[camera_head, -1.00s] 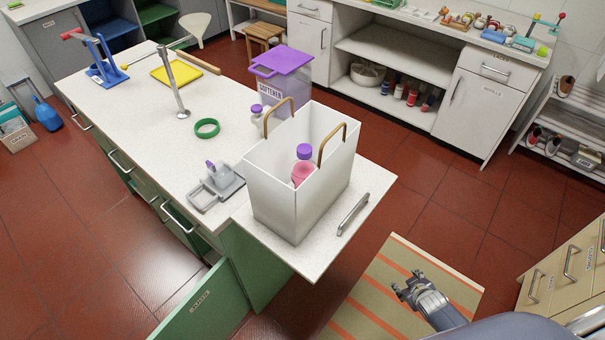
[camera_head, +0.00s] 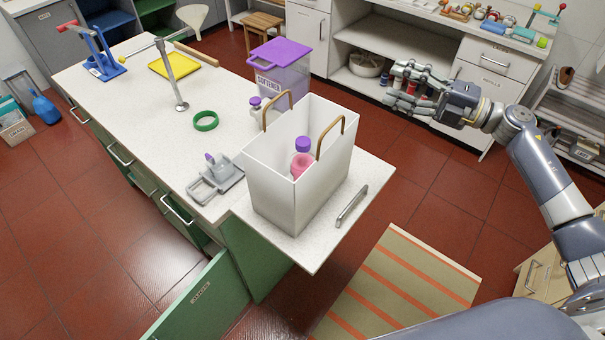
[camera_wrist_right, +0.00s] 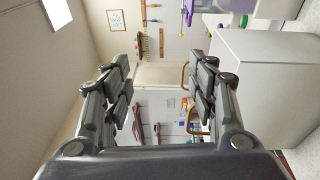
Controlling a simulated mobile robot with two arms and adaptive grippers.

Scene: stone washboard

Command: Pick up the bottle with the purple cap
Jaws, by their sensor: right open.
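A pink bottle with a purple cap (camera_head: 302,160) stands inside a white open-topped bag with two brown handles (camera_head: 290,200) on the counter. Its lower part is hidden by the bag wall. A second purple-capped bottle (camera_head: 256,104), pale in colour, stands behind the bag, partly hidden. My right gripper (camera_head: 396,87) is open and empty, raised to the right of the bag and apart from it. In the right wrist view, its spread fingers (camera_wrist_right: 161,95) have nothing between them, and the bag's white wall (camera_wrist_right: 255,85) shows at the right. My left gripper is not in view.
A purple-lidded bin (camera_head: 281,75) stands behind the bag. A green ring (camera_head: 205,121), a grey holder (camera_head: 215,184) and a tap (camera_head: 176,80) are on the counter. A green door (camera_head: 205,300) hangs open below. A striped mat (camera_head: 400,285) lies on the floor.

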